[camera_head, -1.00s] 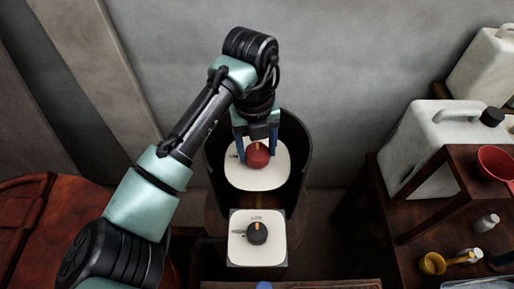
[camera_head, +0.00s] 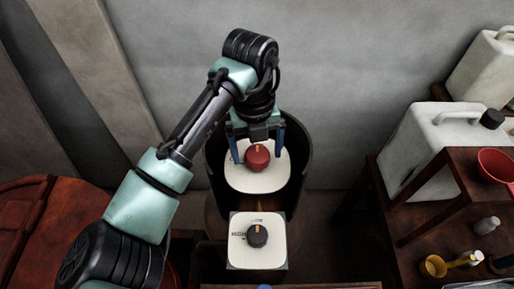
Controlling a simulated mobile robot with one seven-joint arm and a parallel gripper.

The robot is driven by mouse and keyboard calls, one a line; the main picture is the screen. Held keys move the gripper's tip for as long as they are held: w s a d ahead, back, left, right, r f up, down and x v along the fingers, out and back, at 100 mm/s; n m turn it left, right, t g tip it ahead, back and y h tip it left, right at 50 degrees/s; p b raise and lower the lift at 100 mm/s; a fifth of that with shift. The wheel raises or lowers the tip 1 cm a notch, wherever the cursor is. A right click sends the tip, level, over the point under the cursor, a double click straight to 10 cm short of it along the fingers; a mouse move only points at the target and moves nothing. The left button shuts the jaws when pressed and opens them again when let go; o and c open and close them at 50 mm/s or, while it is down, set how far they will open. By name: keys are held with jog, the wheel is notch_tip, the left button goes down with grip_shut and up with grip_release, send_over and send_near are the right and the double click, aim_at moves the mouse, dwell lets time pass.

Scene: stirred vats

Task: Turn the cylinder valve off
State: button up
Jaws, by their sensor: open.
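A red round knob (camera_head: 257,158) with an orange pointer mark sits on a white plate (camera_head: 262,182) inside a dark, open-fronted round housing (camera_head: 298,150). The pointer mark is at the top of the knob. My gripper (camera_head: 258,153) points down over it, its two blue fingers spread apart, one on each side of the knob. I cannot tell whether either finger touches it. A second, black knob (camera_head: 257,237) with an orange mark sits on a square white plate (camera_head: 273,258) nearer to me; its small lettering is not readable.
White jugs (camera_head: 432,150) stand at the right, by a dark wooden shelf (camera_head: 450,170) with a red scoop (camera_head: 497,163), a yellow cup (camera_head: 433,266) and small bottles. A grey wall is behind. A reddish-brown surface (camera_head: 40,225) lies at the left.

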aim_at(255, 154)
notch_tip(255, 154, up, 13)
jog(key=b, duration=0.2)
jog(key=shift+a, duration=0.25)
dwell(0.4)
